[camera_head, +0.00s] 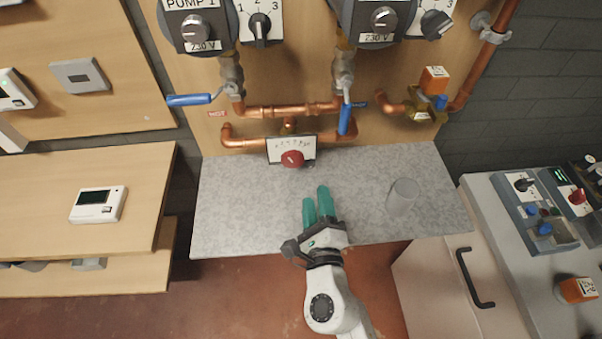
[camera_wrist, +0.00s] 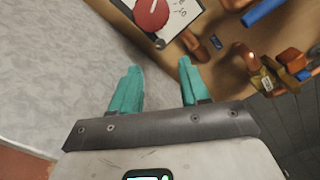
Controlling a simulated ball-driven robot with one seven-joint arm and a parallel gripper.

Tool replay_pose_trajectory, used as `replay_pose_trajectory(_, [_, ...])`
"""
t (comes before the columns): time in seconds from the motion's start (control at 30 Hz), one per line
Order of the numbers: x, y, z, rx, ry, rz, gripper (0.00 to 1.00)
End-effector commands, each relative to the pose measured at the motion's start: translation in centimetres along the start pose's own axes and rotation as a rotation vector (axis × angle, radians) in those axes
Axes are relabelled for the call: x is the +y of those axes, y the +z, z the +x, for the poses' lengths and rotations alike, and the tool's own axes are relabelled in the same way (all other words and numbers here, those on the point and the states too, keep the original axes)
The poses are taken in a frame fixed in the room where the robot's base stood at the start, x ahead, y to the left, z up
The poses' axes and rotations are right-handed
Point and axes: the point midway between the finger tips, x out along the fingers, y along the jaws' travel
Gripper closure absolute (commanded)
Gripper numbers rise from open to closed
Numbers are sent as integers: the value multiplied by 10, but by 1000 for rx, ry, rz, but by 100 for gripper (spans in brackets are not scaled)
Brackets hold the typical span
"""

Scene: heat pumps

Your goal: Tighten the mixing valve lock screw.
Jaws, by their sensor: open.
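The mixing valve's round red knob (camera_head: 291,158) sits in front of a white scale plate (camera_head: 306,146) below the copper pipes, at the back of the grey counter. In the wrist view the red knob (camera_wrist: 152,14) is at the top, partly cut off, with the scale plate (camera_wrist: 184,14) beside it. A small dark spot (camera_wrist: 160,43) at the plate's lower edge may be the lock screw; it is too small to be sure. My gripper (camera_head: 317,195), with two teal fingers, is open and empty above the counter, apart from the valve. It also shows in the wrist view (camera_wrist: 160,68).
Blue-handled valves (camera_head: 190,99) and copper pipes (camera_head: 270,110) are behind and above the knob. The counter's left part is clear.

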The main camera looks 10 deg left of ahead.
Motion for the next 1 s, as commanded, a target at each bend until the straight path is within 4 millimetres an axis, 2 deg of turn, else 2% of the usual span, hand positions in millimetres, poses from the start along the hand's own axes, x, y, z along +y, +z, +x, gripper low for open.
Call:
replay_pose_trajectory(0.2, [0, 0, 43, -1, -3, 1, 55])
replay_pose_trajectory(0.43, [1, 0, 73, -1, -1, 1, 55])
replay_pose_trajectory(0.6, [0, 0, 82, 0, 0, 1, 55])
replay_pose_trajectory(0.87, [0, 1, 83, -1, 0, 1, 55])
replay_pose_trajectory(1.0, [0, 1, 83, -1, 0, 1, 66])
